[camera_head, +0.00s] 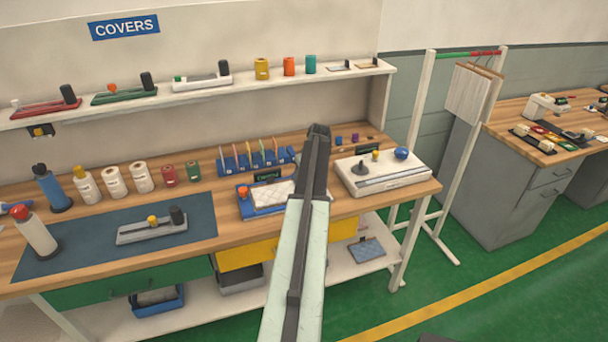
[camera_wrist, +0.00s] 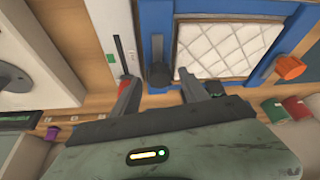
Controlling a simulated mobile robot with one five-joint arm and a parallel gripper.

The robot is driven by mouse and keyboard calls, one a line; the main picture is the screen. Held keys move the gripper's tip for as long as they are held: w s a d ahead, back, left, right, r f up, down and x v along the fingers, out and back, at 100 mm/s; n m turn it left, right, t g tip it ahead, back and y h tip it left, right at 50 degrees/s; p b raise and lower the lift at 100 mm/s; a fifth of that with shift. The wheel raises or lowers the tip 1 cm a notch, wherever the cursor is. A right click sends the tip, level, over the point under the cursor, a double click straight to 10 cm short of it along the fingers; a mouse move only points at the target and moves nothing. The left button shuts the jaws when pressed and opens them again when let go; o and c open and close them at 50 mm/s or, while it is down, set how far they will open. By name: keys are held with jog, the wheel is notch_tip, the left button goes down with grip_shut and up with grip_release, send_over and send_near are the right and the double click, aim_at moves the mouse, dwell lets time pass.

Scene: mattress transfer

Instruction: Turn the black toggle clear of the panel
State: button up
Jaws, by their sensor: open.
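The white quilted panel (camera_wrist: 225,45) lies in a blue frame (camera_wrist: 156,18) in the wrist view. The black toggle (camera_wrist: 158,74) is on the frame's left border, close to the panel's edge; I cannot tell whether it overlaps the panel. An orange knob (camera_wrist: 290,67) is at the frame's other side. My gripper (camera_wrist: 157,80) is open, with one finger on each side of the toggle in the picture; contact is not clear. In the head view the panel (camera_head: 280,193) and frame (camera_head: 262,211) show left of my gripper (camera_head: 318,130), and my arm hides the toggle.
A white device (camera_head: 383,183) with a blue ball knob stands right of the frame. A blue rack (camera_head: 245,165) stands behind it. A blue mat (camera_head: 80,245) bears a grey fixture (camera_head: 150,231) at left. Bottles and rolls line the bench's back left.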

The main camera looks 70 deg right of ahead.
jog(key=p+v, duration=0.5)
jog(key=v, duration=0.2)
jog(key=shift+p, duration=0.3)
jog(key=shift+f, duration=0.1)
